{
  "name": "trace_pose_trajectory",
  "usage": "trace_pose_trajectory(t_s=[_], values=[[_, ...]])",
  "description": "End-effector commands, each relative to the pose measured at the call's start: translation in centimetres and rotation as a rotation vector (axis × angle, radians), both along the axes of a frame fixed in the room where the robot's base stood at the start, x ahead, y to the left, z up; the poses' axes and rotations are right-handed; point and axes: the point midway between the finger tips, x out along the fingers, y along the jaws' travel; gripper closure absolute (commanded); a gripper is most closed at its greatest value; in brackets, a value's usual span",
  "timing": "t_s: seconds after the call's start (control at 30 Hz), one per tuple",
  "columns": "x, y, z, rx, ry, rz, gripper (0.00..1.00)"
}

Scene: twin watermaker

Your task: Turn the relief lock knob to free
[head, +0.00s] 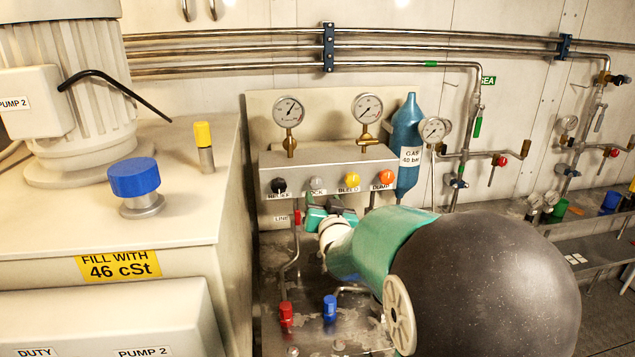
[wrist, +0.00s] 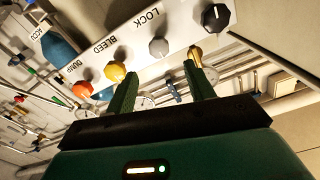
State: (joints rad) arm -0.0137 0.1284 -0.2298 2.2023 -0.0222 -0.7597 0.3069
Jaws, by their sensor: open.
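The grey lock knob (head: 317,184) is second from the left in the row on the front of the light grey panel box (head: 330,160). In the wrist view the grey knob (wrist: 158,47) is just beyond the fingertips, roughly between them, with the word LOCK beside it. I see a gap and no clear contact. My gripper (wrist: 161,70) is open and empty, with its dark green fingers on either side of the knob's line. In the head view my gripper (head: 322,203) is just below the knob and hides part of its label. I cannot tell which way the knob points.
A black knob (wrist: 216,17) is on one side of it. A yellow bleed knob (wrist: 115,71) and an orange dump knob (wrist: 82,90) are on the other. Gauges (head: 289,111) stand above the box. A blue gas bottle (head: 407,130) is at its right, a tank (head: 180,200) at left.

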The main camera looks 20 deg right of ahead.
Motion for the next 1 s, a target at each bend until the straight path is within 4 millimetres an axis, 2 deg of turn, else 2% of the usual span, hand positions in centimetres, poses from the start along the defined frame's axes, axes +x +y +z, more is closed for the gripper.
trace_pose_trajectory(t_s=[0.3, 0.5, 0.67, 0.9, 1.0], values=[[6.4, -1.5, -0.2, 0.0, 0.003, -0.001, 0.47], [9.3, -2.2, -0.1, 0.001, 0.003, -0.002, 0.47], [10.3, -2.4, -0.1, 0.0, 0.002, -0.001, 0.47], [10.3, -2.4, -0.1, 0.0, 0.002, -0.001, 0.47], [10.3, -2.4, -0.1, 0.0, 0.002, -0.001, 0.66]])
